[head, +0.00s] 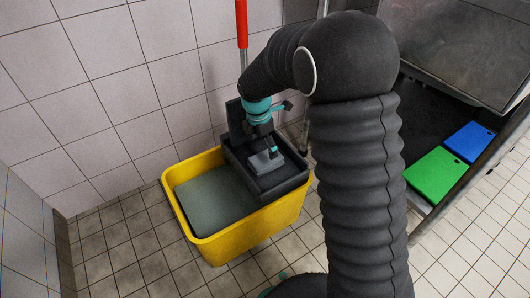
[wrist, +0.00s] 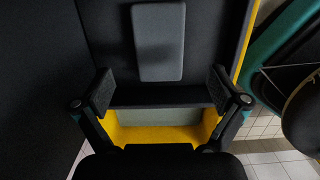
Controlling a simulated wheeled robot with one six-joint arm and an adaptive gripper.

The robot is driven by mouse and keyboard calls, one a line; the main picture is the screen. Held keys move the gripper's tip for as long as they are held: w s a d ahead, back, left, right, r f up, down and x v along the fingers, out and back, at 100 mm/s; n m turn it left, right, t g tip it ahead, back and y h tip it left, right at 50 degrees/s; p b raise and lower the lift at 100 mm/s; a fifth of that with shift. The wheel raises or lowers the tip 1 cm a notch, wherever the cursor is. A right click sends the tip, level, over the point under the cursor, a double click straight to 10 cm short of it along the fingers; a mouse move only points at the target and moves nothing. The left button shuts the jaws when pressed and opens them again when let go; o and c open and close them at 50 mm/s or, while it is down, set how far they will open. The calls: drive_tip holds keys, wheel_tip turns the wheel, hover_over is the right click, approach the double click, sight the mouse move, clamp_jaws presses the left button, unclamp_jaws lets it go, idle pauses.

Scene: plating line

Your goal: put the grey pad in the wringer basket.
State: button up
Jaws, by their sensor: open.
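The grey pad (head: 262,163) is a small flat light-grey slab. It lies inside the dark wringer basket (head: 283,185), which sits on the right part of the yellow bucket. In the wrist view the pad (wrist: 158,42) lies against the basket's dark inner surface, clear of both fingers. My gripper (head: 271,149) is above the basket, close over the pad in the head view. In the wrist view my gripper (wrist: 161,90) is open, with its two fingers wide apart and nothing between them. Part of the pad is hidden by the gripper in the head view.
The yellow bucket (head: 237,245) stands on the tiled floor near the wall, with grey-green water (head: 210,200) in its left part. A red handle (head: 241,22) rises behind it. A green board (head: 437,175) and a blue board (head: 468,142) lie on a shelf at right.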

sight(262, 160)
drive_tip(key=shift+s+a+r, duration=0.1)
drive_tip(key=shift+r, duration=1.2)
drive_tip(key=shift+s+a+r, duration=0.1)
drive_tip(key=shift+r, duration=1.2)
drive_tip(key=s+d+r+m+t+y, duration=0.1)
drive_tip(key=s+d+r+m+t, duration=0.2)
drive_tip(key=s+d+r+m, duration=1.25)
drive_tip(key=s+d+m+t, duration=0.1)
drive_tip(key=s+d+m, duration=0.1)
drive_tip(key=s+m, duration=0.7)
drive_tip(key=s, duration=0.3)
drive_tip(key=shift+s+d+f+t, duration=0.2)
drive_tip(key=shift+d+f+t, duration=0.1)
drive_tip(key=shift+f+t, duration=0.1)
